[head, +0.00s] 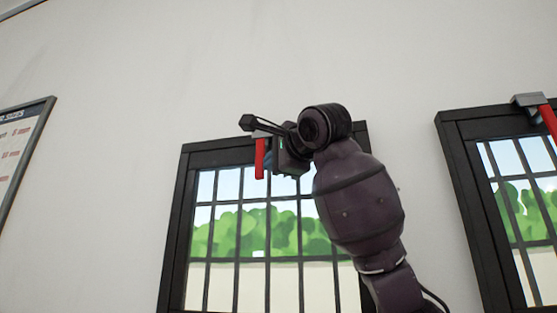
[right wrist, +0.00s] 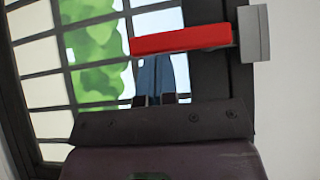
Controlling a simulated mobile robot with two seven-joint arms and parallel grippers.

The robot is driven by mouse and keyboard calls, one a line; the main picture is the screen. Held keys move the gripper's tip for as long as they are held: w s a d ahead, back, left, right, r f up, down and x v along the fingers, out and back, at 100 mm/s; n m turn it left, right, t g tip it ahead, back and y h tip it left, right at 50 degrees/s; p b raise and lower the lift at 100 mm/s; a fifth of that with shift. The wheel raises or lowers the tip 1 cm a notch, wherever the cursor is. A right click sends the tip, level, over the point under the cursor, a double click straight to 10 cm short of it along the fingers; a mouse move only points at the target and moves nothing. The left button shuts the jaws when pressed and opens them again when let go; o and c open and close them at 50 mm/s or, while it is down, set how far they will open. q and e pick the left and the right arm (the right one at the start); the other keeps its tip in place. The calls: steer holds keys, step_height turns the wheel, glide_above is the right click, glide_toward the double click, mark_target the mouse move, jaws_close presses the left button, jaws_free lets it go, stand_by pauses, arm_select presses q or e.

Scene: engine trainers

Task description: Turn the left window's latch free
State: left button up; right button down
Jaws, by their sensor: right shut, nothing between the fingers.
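The left window (head: 190,205) has a black frame and bars, with its latch at the top rail. The latch's red handle (head: 260,158) hangs straight down in the head view. In the right wrist view the red handle (right wrist: 180,40) runs left from its grey mount (right wrist: 254,33), across the panes. My right gripper (head: 269,160) is beside the handle, to its right in the head view. In the wrist view its shut blue fingers (right wrist: 154,66) end right at the handle's edge; I cannot tell whether they touch. The grey mount is mostly hidden by my wrist in the head view. My left gripper is not in view.
A second barred window (head: 480,210) with its own red latch handle (head: 548,122) is at the right. A framed chart (head: 20,140) hangs at the far left. The pale wall (head: 240,70) above the windows is clear.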

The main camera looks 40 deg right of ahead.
steer(key=shift+a+f, duration=0.1)
steer(key=shift+w+a+f+b, duration=0.1)
steer(key=shift+w+b, duration=0.05)
steer(key=shift+b, duration=0.4)
steer(key=shift+m+t, duration=0.3)
steer(key=shift+t, duration=0.1)
